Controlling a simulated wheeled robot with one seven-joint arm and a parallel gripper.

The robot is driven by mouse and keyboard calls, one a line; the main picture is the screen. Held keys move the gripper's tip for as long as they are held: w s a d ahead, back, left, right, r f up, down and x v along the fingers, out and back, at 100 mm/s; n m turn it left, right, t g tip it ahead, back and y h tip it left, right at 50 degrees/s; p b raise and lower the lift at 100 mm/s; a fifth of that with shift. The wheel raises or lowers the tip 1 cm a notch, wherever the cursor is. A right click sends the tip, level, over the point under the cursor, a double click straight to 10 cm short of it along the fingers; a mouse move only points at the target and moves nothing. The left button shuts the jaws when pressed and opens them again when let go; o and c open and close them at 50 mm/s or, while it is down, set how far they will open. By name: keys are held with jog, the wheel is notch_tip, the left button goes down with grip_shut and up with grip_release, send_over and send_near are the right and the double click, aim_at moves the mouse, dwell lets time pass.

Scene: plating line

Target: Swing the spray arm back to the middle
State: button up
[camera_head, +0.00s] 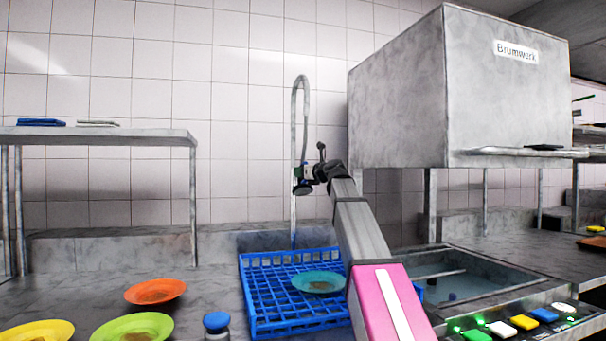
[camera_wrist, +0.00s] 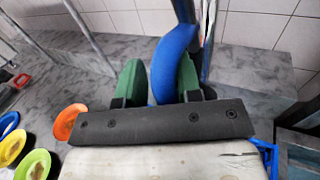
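The spray arm (camera_head: 294,120) is a tall grey pipe with a hooped top, standing against the tiled wall behind the blue rack. Its hanging end comes down to my gripper (camera_head: 304,178), which partly hides it. In the wrist view a curved blue grip (camera_wrist: 172,55) lies between the green fingers of my gripper (camera_wrist: 160,80). It fills the gap, and the fingers look closed on it. A grey upright shows just right of the grip. The grip's lower end is hidden by the dark finger mount.
A blue dish rack (camera_head: 262,325) holds a teal plate (camera_head: 318,282). Orange (camera_head: 155,291), green (camera_head: 132,328) and yellow (camera_head: 38,331) plates lie left. A sink (camera_head: 480,270) sits right, below a large grey hood (camera_head: 400,100). A shelf (camera_head: 90,136) stands left.

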jog(key=shift+w+d+r, duration=0.2)
jog(key=shift+w+r, duration=0.2)
jog(key=shift+r, duration=0.05)
jog(key=v, duration=1.1)
jog(key=shift+s+a+f, duration=0.2)
jog(key=shift+s+f, duration=0.15)
jog(key=c, duration=0.7)
jog(key=shift+w+d+n, duration=0.1)
jog(key=shift+d+n, duration=0.05)
jog(key=shift+n, duration=0.25)
grip_shut()
jog(key=d+n+g+y, duration=0.3)
jog(key=d+n, duration=0.4)
jog(key=n, duration=1.3)
jog(key=x, duration=1)
jog(key=shift+f, duration=0.2)
